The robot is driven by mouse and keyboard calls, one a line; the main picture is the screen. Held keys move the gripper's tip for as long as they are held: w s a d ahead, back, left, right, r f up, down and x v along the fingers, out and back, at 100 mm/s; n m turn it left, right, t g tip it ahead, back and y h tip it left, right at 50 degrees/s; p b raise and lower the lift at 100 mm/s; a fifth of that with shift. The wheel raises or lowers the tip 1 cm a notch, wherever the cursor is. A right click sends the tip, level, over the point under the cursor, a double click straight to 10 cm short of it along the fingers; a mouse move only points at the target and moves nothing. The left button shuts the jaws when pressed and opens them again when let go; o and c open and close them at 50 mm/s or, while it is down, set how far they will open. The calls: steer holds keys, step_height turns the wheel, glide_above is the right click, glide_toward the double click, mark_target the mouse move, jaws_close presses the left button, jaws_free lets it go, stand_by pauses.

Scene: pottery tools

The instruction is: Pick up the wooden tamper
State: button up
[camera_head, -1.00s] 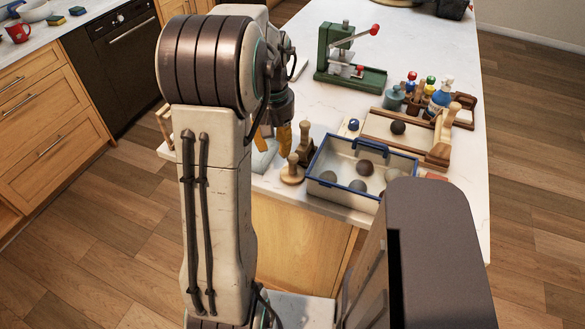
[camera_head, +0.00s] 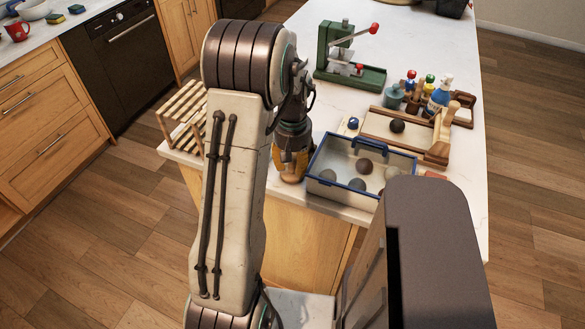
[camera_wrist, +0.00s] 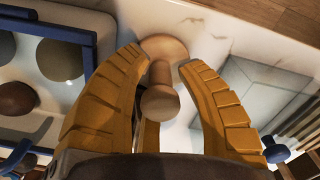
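The wooden tamper is a light, turned piece with a round knob and a wide round base. In the wrist view the tamper (camera_wrist: 160,103) stands between my gripper's fingers, its knob toward the camera and its base on the white counter. My gripper (camera_wrist: 160,60) is open, with one finger on each side of the tamper and small gaps visible. In the head view my gripper (camera_head: 290,162) points down over the counter's front edge, and only part of the tamper's base (camera_head: 291,178) shows below it.
A blue-rimmed tray (camera_head: 325,188) with several clay balls stands close to the right of my gripper. A green press (camera_head: 350,75) and a wooden tool board (camera_head: 380,125) are farther back. A slatted wooden rack (camera_head: 183,110) is at left. A pale slab (camera_wrist: 265,90) lies beside my gripper.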

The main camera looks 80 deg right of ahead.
steer(key=shift+c, duration=0.2)
jaws_close()
stand_by(0.6)
